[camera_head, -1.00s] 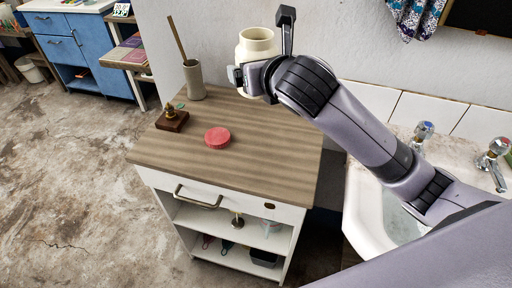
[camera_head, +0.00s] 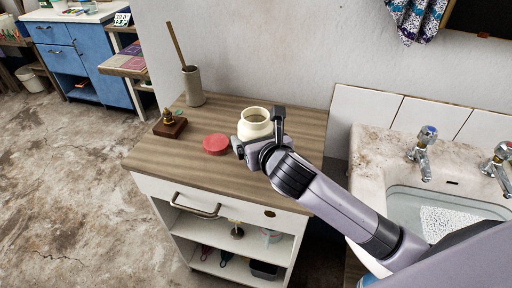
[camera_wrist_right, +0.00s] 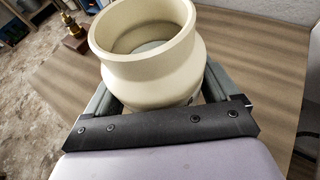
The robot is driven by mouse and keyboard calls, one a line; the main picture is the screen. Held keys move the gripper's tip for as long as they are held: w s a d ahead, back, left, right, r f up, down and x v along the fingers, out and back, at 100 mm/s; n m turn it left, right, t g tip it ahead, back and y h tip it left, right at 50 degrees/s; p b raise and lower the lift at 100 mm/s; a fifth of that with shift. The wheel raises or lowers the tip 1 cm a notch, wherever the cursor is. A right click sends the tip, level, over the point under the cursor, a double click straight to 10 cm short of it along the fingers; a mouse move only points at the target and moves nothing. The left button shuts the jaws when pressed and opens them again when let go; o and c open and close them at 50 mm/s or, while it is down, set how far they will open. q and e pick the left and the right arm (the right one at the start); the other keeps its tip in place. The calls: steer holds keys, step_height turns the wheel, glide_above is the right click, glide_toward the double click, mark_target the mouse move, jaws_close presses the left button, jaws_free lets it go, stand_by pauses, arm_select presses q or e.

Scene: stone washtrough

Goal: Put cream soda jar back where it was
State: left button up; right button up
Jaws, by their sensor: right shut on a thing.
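The cream jar (camera_head: 256,121) is open-topped and upright, over or on the right part of the wooden cabinet top (camera_head: 190,165). My right gripper (camera_head: 256,141) is shut on it, with one finger on each side; in the right wrist view the jar (camera_wrist_right: 150,60) sits between the fingers (camera_wrist_right: 165,95). Its base is hidden behind the gripper, so I cannot tell whether it touches the wood. A round red lid (camera_head: 216,144) lies on the cabinet top just left of the jar. My left gripper is not in view.
A tall grey vase with a stick (camera_head: 194,87) stands at the back left of the top. A small brass piece on a dark block (camera_head: 170,125) is at the left edge. A stone washtrough (camera_head: 375,160) with taps stands right. The front of the top is clear.

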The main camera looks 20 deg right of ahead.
steer(key=shift+f, duration=1.1)
steer(key=o, duration=1.1)
steer(key=shift+f, duration=0.25)
steer(key=shift+o, duration=0.2)
steer(key=shift+r, duration=0.2)
steer(key=p+v, duration=0.1)
steer(key=v, duration=1.1)
